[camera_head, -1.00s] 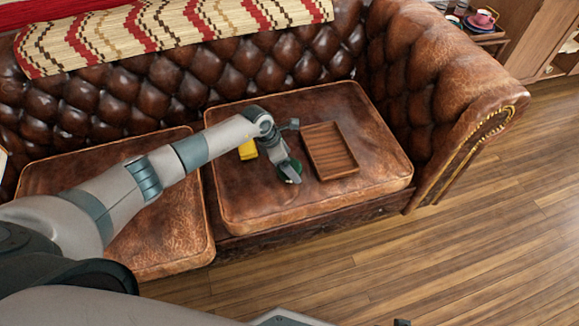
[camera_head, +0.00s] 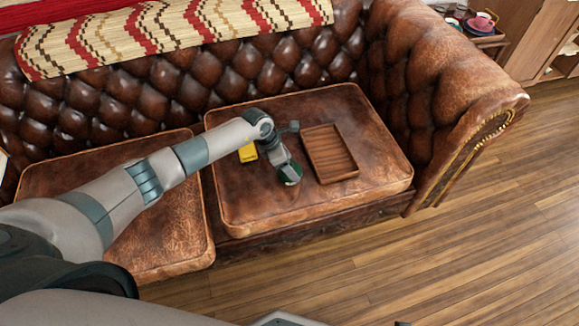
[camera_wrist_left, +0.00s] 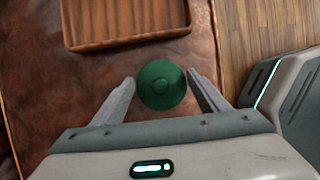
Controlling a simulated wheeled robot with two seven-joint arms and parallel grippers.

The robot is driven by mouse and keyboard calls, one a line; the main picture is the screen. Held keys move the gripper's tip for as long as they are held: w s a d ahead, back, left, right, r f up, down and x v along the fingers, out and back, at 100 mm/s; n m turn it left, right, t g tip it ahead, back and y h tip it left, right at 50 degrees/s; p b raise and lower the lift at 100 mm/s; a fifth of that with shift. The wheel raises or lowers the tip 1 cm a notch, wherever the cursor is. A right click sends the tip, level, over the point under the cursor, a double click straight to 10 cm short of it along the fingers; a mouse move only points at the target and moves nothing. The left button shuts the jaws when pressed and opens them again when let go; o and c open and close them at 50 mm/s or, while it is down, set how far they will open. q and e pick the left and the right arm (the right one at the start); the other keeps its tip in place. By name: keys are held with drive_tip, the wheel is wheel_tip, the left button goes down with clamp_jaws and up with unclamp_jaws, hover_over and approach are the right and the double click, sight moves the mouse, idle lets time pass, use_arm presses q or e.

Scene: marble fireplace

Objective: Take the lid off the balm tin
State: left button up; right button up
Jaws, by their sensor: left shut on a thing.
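In the head view the green top (camera_head: 290,174) is low on the right seat cushion, partly covered by the gripper. My left gripper (camera_head: 289,171) points down at it and is shut on the lid; its fingers (camera_wrist_left: 161,88) lie on either side of it. The tin's body is hidden under the lid, so I cannot tell whether the two are apart. My right gripper is not in view.
A wooden slatted tray (camera_head: 330,155) lies on the cushion (camera_head: 245,205) just right of the gripper. A yellow object (camera_head: 248,152) lies behind my left wrist. The sofa's back (camera_head: 190,85) and right arm (camera_head: 440,85) bound the seat.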

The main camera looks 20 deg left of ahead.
use_arm(q)
drive_tip(key=shift+r, duration=0.15)
wheel_tip(320, 180, up, 4)
drive_tip(key=shift+w+f, duration=0.1)
drive_tip(key=shift+f, duration=0.05)
drive_tip(key=s+d+r, duration=0.5)
drive_tip(key=d+r, duration=0.2)
drive_tip(key=d, duration=0.3)
drive_tip(key=shift+s+d, duration=0.15)
drive_tip(key=shift+s, duration=0.2)
drive_tip(key=shift+r, duration=0.1)
drive_tip(key=s+a+r+m+g+y, duration=0.1)
drive_tip(key=a+r+m, duration=0.4)
drive_tip(key=r+m, duration=0.6)
drive_tip(key=s+a+r+m+g+y, duration=0.2)
drive_tip(key=s+a+r+m+g, duration=0.2)
drive_tip(key=r+m, duration=0.7)
drive_tip(key=a+m+g, duration=0.2)
drive_tip(key=shift+s+a+r+m+y, duration=0.25)
drive_tip(key=shift+a+m+y, duration=0.05)
drive_tip(key=shift+m, duration=0.1)
